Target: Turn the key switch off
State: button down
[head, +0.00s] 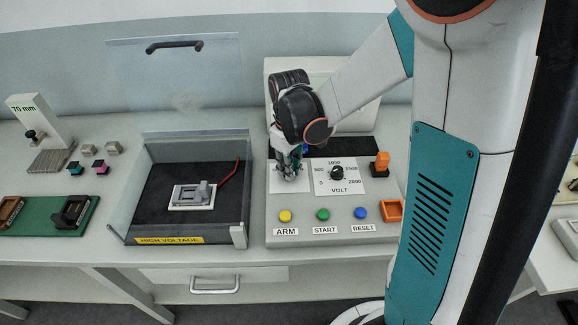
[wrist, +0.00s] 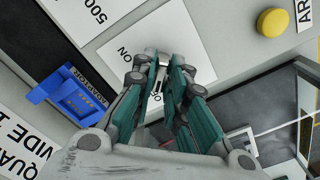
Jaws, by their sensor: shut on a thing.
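The key switch's white plate (head: 278,184) is at the left of the control panel. In the wrist view, the plate (wrist: 185,50) carries the lettering "ON" near its edge. My gripper (head: 288,173) points down over this plate, with its fingertips close to its face. In the wrist view, my gripper (wrist: 156,82) has its teal-padded fingers closed around the key switch. A small pale metal part (wrist: 150,54) of the switch shows just past the fingertips. The fingers hide most of the key, so I cannot tell its angle.
A voltage dial (head: 337,173) sits right of the switch, with an orange part (head: 381,164) beyond. Yellow (head: 285,215), green (head: 323,214) and blue (head: 360,213) buttons line the front. A blue part (wrist: 72,95) is near my fingers. An open high-voltage box (head: 193,238) stands left.

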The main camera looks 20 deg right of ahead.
jog(key=c, duration=1.6)
grip_release()
notch_tip(320, 180, up, 12)
jog(key=shift+s+r, duration=0.1)
